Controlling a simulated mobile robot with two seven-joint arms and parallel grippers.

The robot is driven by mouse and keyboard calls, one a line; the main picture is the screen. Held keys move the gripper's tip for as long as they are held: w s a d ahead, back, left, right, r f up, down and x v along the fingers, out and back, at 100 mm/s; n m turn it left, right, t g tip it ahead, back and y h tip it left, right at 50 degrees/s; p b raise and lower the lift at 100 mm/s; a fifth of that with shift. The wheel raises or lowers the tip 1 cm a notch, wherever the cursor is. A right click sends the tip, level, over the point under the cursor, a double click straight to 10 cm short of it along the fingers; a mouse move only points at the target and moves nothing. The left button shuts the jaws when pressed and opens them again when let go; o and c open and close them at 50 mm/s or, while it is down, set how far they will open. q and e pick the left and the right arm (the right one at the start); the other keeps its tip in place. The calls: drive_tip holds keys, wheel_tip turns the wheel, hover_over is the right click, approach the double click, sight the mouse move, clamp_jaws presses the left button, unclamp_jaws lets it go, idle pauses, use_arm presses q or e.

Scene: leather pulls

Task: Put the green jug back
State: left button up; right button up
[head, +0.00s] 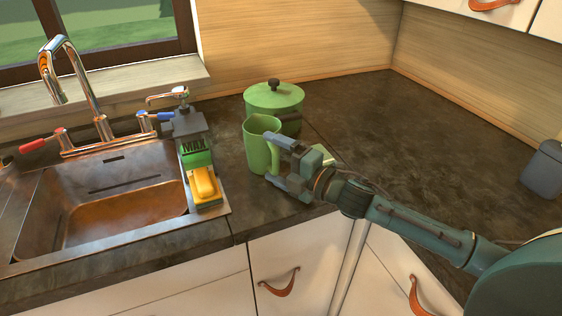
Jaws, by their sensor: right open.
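The green jug (256,147) stands upright on the dark counter, right of the sink and in front of a green lidded pot. My right gripper (273,160) reaches in from the right. Its jaws are open, with the fingertips at the jug's right side, where the handle is. The fingers partly cover that side, so I cannot tell whether they touch it. My left gripper is not in view.
The green pot (272,97) with a dark knob stands close behind the jug. Left are the sink (118,204), chrome tap (88,92), soap dispenser (183,121), and a green box and yellow sponge (204,184). A grey container (545,168) stands far right. The back right counter is clear.

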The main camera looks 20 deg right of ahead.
drive_tip(key=b+v, duration=0.1)
drive_tip(key=v, duration=0.9)
drive_tip(key=shift+s+b, duration=0.15)
drive_tip(key=shift+b, duration=0.2)
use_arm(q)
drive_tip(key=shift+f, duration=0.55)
use_arm(e)
drive_tip(key=shift+v, duration=0.9)
drive_tip(key=shift+r, duration=0.15)
